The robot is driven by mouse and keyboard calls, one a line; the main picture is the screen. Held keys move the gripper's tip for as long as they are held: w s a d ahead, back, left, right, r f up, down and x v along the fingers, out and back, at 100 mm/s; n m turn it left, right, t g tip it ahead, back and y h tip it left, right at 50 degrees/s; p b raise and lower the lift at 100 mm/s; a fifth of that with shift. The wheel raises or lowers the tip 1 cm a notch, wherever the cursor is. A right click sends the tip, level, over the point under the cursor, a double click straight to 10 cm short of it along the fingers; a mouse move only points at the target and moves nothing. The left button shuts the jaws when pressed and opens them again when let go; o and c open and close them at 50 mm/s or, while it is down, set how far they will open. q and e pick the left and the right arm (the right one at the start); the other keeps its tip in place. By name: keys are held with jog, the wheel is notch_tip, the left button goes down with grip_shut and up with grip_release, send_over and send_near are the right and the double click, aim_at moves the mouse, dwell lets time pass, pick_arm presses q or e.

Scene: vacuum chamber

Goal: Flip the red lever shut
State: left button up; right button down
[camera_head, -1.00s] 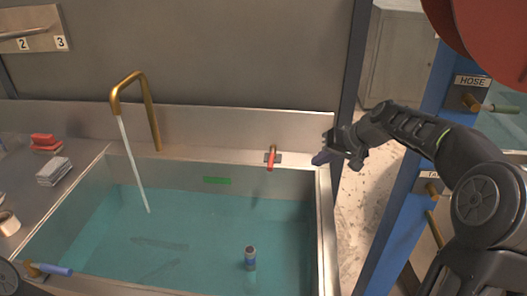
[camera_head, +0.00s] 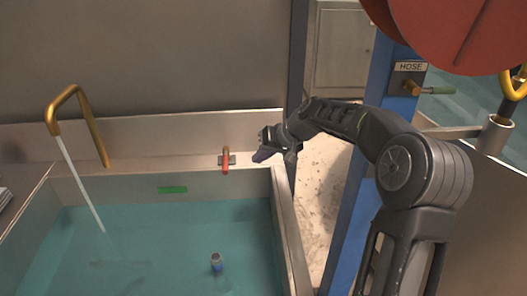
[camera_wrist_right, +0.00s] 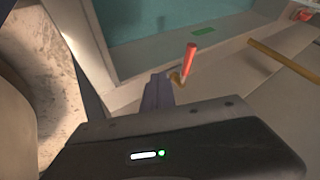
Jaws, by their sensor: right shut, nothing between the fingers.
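The red lever (camera_head: 226,161) sits on a small plate on the back ledge of the water-filled basin, near its right corner. In the head view its red handle hangs down from a brass fitting. In the right wrist view the red handle (camera_wrist_right: 190,58) stands out from the brass fitting, just beyond my fingers. My right gripper (camera_head: 262,155) is shut and empty, a little to the right of the lever. A small gap seems to separate them. The purple-grey fingers also show in the right wrist view (camera_wrist_right: 158,92). My left gripper is out of view.
A brass spout (camera_head: 76,103) pours a stream of water into the basin (camera_head: 288,225) at left. A small bottle-like object (camera_head: 216,262) is in the water. A blue post (camera_head: 362,180) with a HOSE valve (camera_head: 412,88) stands right of the basin, behind my right arm.

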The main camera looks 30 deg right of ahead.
aim_at(226, 162)
jog(key=w+a+f+p, duration=0.2)
jog(key=w+a+f, duration=0.1)
jog(key=w+a, duration=0.2)
jog(key=shift+f+p, duration=0.3)
jog(key=shift+f, duration=0.05)
jog(key=shift+a, duration=0.1)
